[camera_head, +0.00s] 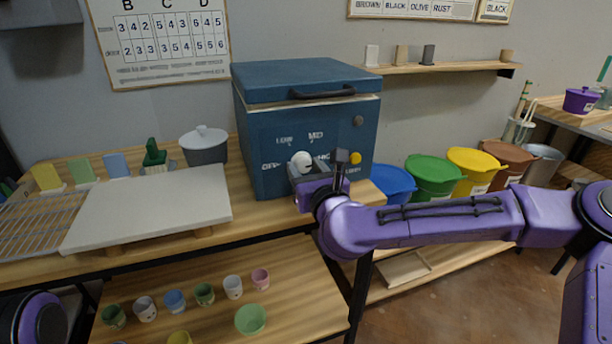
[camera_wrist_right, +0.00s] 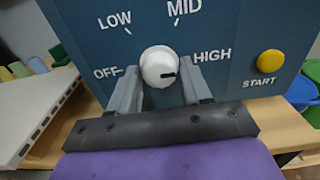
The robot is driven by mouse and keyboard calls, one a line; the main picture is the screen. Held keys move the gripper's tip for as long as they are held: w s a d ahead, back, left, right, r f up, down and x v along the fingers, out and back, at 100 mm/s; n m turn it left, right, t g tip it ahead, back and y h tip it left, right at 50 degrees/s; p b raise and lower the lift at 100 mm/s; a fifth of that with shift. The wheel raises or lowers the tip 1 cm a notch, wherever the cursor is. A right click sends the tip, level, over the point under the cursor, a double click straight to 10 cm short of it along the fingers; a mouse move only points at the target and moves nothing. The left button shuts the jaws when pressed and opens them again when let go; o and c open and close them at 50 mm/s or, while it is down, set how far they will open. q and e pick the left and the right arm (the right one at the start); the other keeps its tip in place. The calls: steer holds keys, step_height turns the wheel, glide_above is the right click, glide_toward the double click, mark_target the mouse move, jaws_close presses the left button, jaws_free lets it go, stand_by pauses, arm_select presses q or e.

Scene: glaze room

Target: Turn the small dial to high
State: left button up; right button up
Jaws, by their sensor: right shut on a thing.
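The small dial is a white round knob (camera_wrist_right: 158,62) on the front of a blue kiln-like box (camera_head: 262,130). In the right wrist view its short black mark points right, toward the HIGH label (camera_wrist_right: 212,55). OFF, LOW and MID stand around its left and top. My right gripper (camera_wrist_right: 162,80) has one grey finger on each side of the knob and is shut on it. In the head view the knob (camera_head: 301,160) shows just above the gripper, which hides part of the panel. My left gripper is not in view.
A yellow START button (camera_wrist_right: 270,61) sits right of the dial. A pale board (camera_head: 150,208) and a grey lidded pot (camera_head: 204,148) stand left of the box. Colored buckets, including a green one (camera_head: 434,176), stand to the right. Small cups fill the lower shelf.

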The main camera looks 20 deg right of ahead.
stand_by(0.3)
steer(key=o, duration=0.9)
steer(key=shift+c, duration=0.2)
steer(key=shift+s, duration=0.1)
steer(key=s+b, duration=0.8)
steer(key=s, duration=0.2)
steer(key=shift+s+d, duration=0.15)
steer(key=shift+d, duration=0.05)
steer(key=shift+f, duration=0.1)
